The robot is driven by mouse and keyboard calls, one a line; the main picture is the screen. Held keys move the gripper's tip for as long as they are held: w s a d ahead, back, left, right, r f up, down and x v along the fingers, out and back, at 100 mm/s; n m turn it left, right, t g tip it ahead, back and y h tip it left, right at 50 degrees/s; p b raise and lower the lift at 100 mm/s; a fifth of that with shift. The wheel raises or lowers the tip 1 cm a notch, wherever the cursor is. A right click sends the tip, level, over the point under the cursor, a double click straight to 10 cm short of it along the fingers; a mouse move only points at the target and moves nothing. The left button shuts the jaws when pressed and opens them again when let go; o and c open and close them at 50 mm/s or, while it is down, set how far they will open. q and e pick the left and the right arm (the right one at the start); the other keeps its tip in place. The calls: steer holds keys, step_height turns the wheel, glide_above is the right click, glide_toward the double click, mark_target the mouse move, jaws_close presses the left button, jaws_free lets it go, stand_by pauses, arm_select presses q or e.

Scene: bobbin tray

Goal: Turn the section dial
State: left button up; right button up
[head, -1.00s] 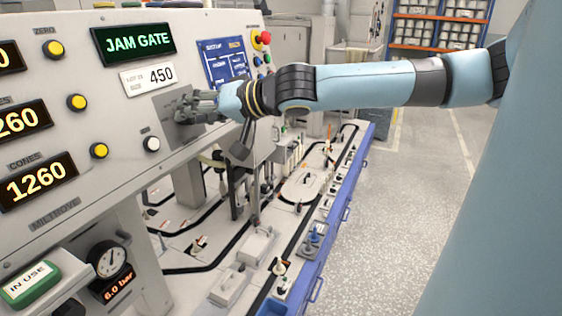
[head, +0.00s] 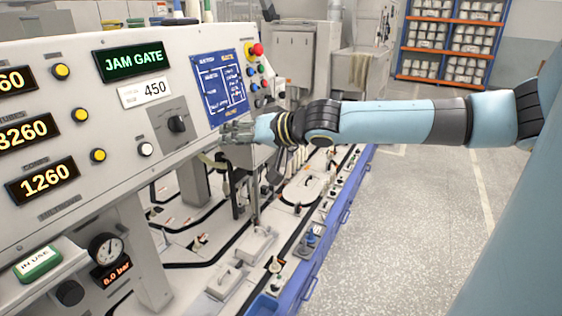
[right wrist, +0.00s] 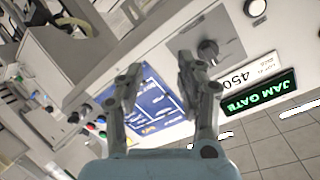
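The section dial (head: 176,123) is a dark knob on a grey square plate on the sloped panel, below the "450" label. It also shows in the right wrist view (right wrist: 207,50), upside down. Nothing touches it. My right gripper (head: 224,132) is to the right of the dial, apart from it, in front of the panel's lower right part. In the right wrist view my right gripper (right wrist: 159,66) has its fingers spread with nothing between them, and the dial lies outside them. My left gripper is not in view.
A green "JAM GATE" display (head: 134,59) is above the dial. A blue diagram board (head: 219,86) and a red button (head: 256,49) are to its right. A white button (head: 146,149) sits at lower left of the dial. The tray track lies below.

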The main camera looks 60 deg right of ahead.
steer(key=s+d+f+g+h+b, duration=0.1)
steer(key=s+d+f+b, duration=0.1)
steer(key=f, duration=0.9)
steer(key=s+d+f+g+h+b, duration=0.1)
steer(key=s+d+f, duration=0.4)
steer(key=f, duration=0.5)
steer(key=shift+f+g+h+b, duration=0.4)
steer(key=shift+h+b, duration=0.2)
steer(key=shift+b, duration=0.15)
steer(key=shift+w+n, duration=0.1)
steer(key=shift+n, duration=0.2)
